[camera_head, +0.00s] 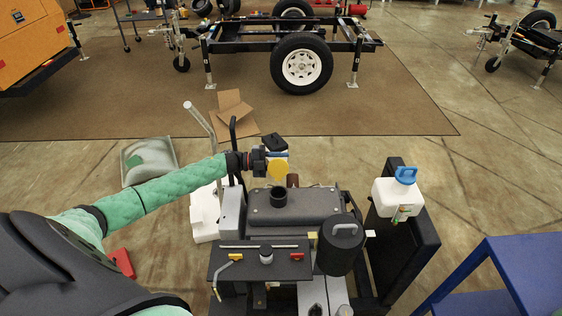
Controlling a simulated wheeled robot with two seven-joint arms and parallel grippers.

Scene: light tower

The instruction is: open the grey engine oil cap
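The engine unit stands at the bottom centre. A small round grey cap (266,256), which looks like the engine oil cap, sits on its dark front plate (240,268). My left arm in its green sleeve reaches in from the left. My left gripper (274,152) is above the back of the engine, behind and apart from the grey cap. A yellow piece (278,169) shows right under the gripper; I cannot tell whether the fingers hold it. Below it, a dark round neck (278,196) rises from the engine's dark tank. My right gripper is not in view.
A black canister (340,246) with a handle stands right of the front plate. A white jug with a blue cap (398,196) is further right. A blue frame (490,280) is at the bottom right. A trailer chassis (290,42) stands on the brown mat behind.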

